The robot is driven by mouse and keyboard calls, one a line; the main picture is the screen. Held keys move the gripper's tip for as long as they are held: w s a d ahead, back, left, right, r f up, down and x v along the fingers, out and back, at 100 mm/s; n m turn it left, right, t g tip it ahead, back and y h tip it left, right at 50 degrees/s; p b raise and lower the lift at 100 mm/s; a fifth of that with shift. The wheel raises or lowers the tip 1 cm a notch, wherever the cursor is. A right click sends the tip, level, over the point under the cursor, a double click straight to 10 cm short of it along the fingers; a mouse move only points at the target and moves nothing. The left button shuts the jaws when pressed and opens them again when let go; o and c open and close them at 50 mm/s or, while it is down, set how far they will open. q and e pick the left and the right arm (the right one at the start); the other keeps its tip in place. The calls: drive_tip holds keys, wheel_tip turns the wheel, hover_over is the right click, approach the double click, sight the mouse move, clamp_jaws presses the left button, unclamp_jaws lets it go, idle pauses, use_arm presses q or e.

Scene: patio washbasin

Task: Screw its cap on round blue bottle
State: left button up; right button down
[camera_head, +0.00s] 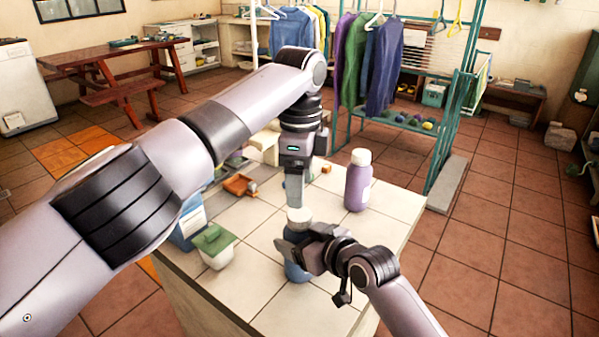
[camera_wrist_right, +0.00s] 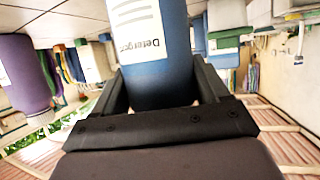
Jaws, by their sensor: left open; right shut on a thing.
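The round blue bottle (camera_head: 296,268) stands on the tiled top of the counter, partly hidden behind my right gripper. My right gripper (camera_head: 291,247) is shut on its body from the right. In the right wrist view the bottle (camera_wrist_right: 158,80), with a white "Detergent" label, sits between the fingers (camera_wrist_right: 160,92). A whitish cap (camera_head: 299,214) shows at the top of the bottle. My left gripper (camera_head: 296,203) points straight down just above the cap and is open. I cannot tell whether its fingers touch the cap or how the cap sits on the neck.
A purple bottle (camera_head: 358,182) with a white cap stands to the right behind. An orange tray (camera_head: 240,184) lies further back. The counter's right front (camera_head: 385,235) is clear.

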sight(299, 213)
use_arm(q)
drive_tip(key=n, duration=0.5)
drive_tip(key=shift+r, duration=0.2)
drive_tip(key=n, duration=0.6)
drive_tip(key=shift+r, duration=0.25)
drive_tip(key=n, duration=0.5)
drive_tip(key=shift+s+r, duration=0.1)
drive_tip(key=shift+r, duration=0.05)
drive_tip(key=n, duration=0.6)
drive_tip(key=shift+r, duration=0.2)
drive_tip(key=shift+f, duration=0.1)
drive_tip(key=shift+f, duration=3.95)
